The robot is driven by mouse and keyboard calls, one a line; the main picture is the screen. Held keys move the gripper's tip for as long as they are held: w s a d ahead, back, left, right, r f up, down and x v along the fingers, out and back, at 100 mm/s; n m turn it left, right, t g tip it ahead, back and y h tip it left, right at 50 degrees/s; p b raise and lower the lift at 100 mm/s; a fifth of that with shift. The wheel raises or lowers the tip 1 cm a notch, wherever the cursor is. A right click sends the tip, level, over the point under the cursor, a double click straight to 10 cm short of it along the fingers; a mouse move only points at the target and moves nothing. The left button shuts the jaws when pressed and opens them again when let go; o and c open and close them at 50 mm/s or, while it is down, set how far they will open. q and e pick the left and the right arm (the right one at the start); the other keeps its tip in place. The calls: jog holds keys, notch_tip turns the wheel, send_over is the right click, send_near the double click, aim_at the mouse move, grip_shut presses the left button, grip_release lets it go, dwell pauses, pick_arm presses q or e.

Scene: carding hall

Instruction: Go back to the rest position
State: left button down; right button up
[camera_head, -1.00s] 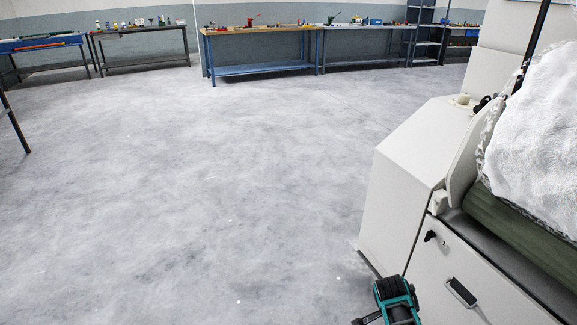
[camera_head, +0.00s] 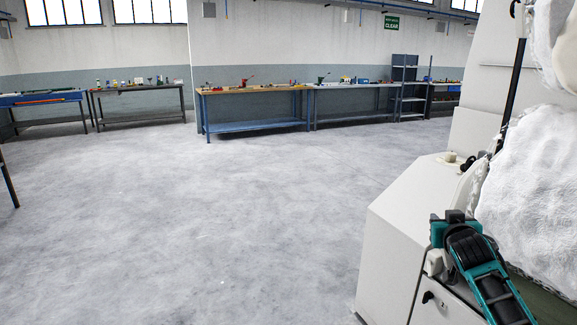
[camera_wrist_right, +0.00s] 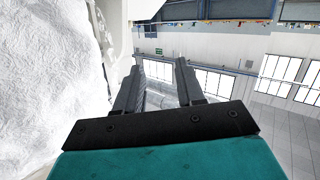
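My right gripper (camera_head: 452,222) is raised at the lower right of the head view, in front of the pale machine. In the right wrist view its two dark fingers (camera_wrist_right: 160,82) stand apart with nothing between them. My left gripper is out of view.
The pale machine (camera_head: 400,235) with white fibre (camera_head: 530,185) on it fills the right side, close to my right arm. The fibre also shows in the right wrist view (camera_wrist_right: 50,75). A blue-legged workbench (camera_head: 255,126) and other benches line the far wall. The grey floor (camera_head: 200,220) between is clear.

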jog(key=w+a+r+n+t+y, duration=0.1)
jog(key=a+r+n+t+y, duration=0.2)
jog(key=a+r+n, duration=0.15)
jog(key=s+a+f+g+y, duration=0.1)
jog(key=s+a+f+g, duration=0.1)
jog(key=s+a+f, duration=0.55)
jog(key=s+a+f+g+y, duration=0.1)
jog(key=s+a+f+y, duration=0.1)
jog(key=s+f, duration=0.9)
jog(key=s+a+f+g, duration=0.2)
jog(key=s+f, duration=0.4)
jog(key=s, duration=0.3)
jog(key=s+a+f+g, duration=0.1)
jog(key=s+a+f, duration=0.4)
jog(key=s, duration=0.5)
jog(key=shift+f+g+y, duration=0.35)
jog(key=shift+g+y, duration=0.05)
jog(key=shift+d, duration=0.1)
